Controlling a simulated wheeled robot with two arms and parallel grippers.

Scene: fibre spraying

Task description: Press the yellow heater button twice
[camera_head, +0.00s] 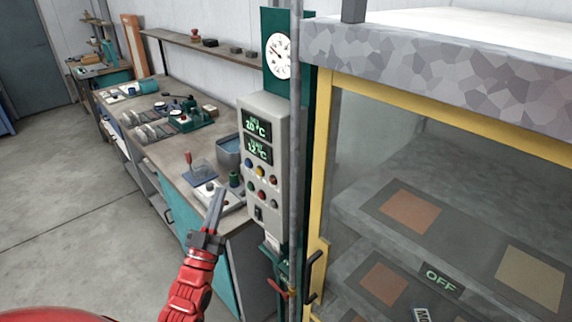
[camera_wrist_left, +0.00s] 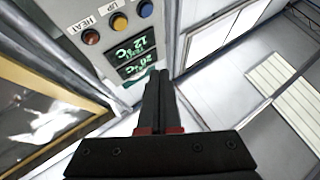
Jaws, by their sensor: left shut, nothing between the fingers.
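The grey heater control panel (camera_head: 262,150) stands upright on a post, with green displays reading about 20 °C and 12 °C. Its yellow button (camera_head: 260,171) sits between a blue and a red one. The yellow button also shows in the left wrist view (camera_wrist_left: 119,22), beside the label UP; the red button (camera_wrist_left: 91,37) is beside HEAT. My left gripper (camera_head: 219,192) is shut and empty, pointing upward, left of and below the panel's buttons. In the left wrist view its fingers (camera_wrist_left: 159,75) are apart from the yellow button. My right gripper is out of view.
A workbench (camera_head: 170,160) with tools and trays runs along the wall behind the panel. Open floor lies at left.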

